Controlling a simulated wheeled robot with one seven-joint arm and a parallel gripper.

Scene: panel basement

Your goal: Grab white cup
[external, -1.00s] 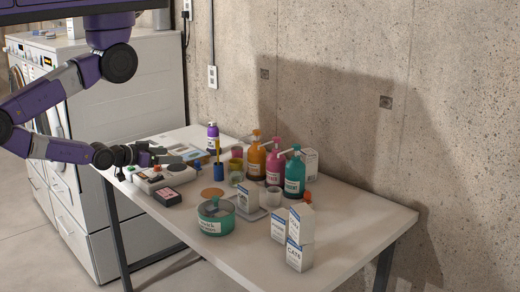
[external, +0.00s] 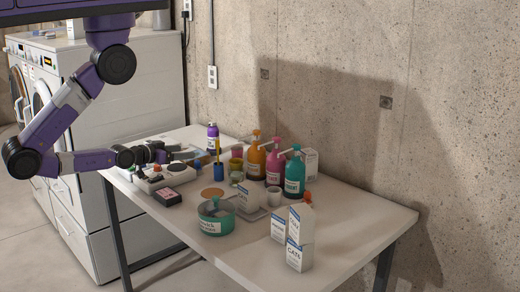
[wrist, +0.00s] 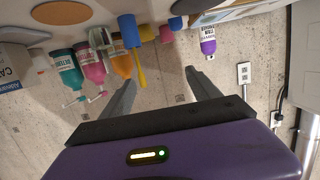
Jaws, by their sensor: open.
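A small white cup (external: 273,196) stands upright on the table, in front of the pink and teal pump bottles in the external view. In the wrist view a small pale vessel (wrist: 100,38) shows among the bottles; I cannot tell whether it is this cup. My gripper (external: 190,154) is at the far left part of the table, above the grey-white device, left of the cup and well apart from it. In the wrist view its two fingers (wrist: 163,90) are spread with nothing between them.
Orange (external: 255,160), pink (external: 274,167) and teal (external: 295,175) pump bottles stand behind the cup. A blue holder with a yellow brush (external: 218,170) stands between gripper and cup. A green tin (external: 215,225) and white cartons (external: 300,240) are nearer. The table's right end is clear.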

